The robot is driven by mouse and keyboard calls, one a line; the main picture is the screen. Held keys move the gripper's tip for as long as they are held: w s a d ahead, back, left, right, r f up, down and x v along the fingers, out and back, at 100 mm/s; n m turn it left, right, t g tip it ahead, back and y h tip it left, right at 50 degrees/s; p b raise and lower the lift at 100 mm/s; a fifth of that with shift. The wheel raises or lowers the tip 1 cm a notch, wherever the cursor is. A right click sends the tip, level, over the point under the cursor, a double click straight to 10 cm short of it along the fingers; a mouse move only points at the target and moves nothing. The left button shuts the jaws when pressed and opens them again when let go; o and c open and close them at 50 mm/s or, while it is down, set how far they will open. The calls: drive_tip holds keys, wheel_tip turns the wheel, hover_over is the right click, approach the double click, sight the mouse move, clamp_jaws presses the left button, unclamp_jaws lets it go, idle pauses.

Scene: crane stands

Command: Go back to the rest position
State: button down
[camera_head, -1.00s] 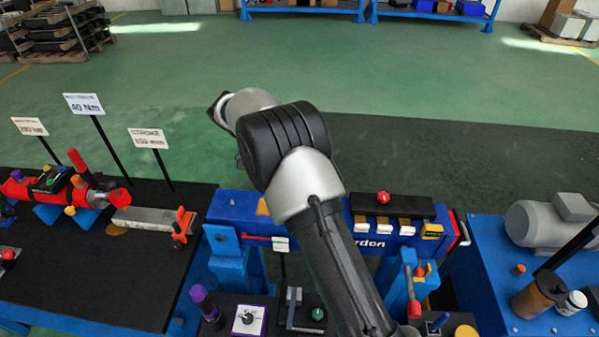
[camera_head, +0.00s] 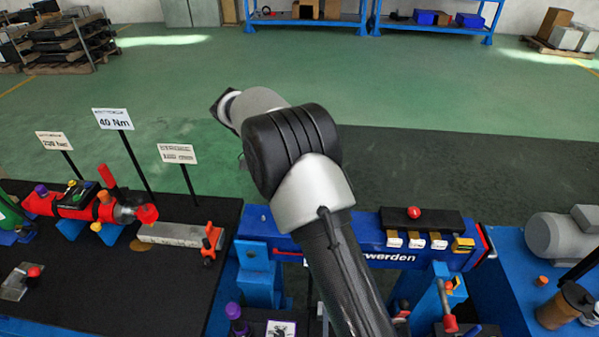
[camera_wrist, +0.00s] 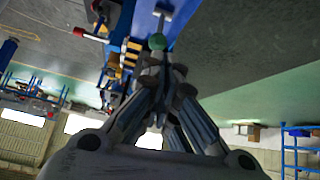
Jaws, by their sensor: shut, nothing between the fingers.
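My arm rises from the bottom of the head view and bends at a black elbow. Its far end points up and left over the benches, and the fingers are not clearly shown there. In the wrist view my gripper (camera_wrist: 160,75) has its fingers drawn together, with nothing held between them. A small green knob (camera_wrist: 157,42) shows just past the fingertips, apart from them as far as I can tell. The arm is raised clear of the bench things.
A black-topped bench (camera_head: 110,265) at left holds a red tool (camera_head: 75,207), a grey bar (camera_head: 170,235) and upright signs (camera_head: 113,118). A blue beam (camera_head: 400,258) crosses the middle. A grey motor (camera_head: 555,238) stands at right. Open green floor (camera_head: 400,90) lies beyond.

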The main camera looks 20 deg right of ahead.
drive_tip(key=s+a+r+n+t+y+b, duration=0.1)
drive_tip(key=s+r+n+t+y, duration=0.1)
drive_tip(key=s+r+n, duration=0.5)
drive_tip(key=s+a+r+n+t+y, duration=0.15)
drive_tip(key=s+r+n, duration=0.35)
drive_tip(key=s, duration=0.5)
drive_tip(key=s+a+f+n+t+y, duration=0.1)
drive_tip(key=s+n, duration=0.3)
drive_tip(key=s, duration=0.4)
drive_tip(key=s+a+f+n+t+y, duration=0.2)
drive_tip(key=s+n, duration=0.3)
drive_tip(key=s, duration=0.3)
drive_tip(key=shift+s+a+t+y+b, duration=0.25)
drive_tip(key=shift+s+t+y+b, duration=0.1)
drive_tip(key=shift+s+y+b, duration=0.15)
drive_tip(key=shift+w, duration=0.1)
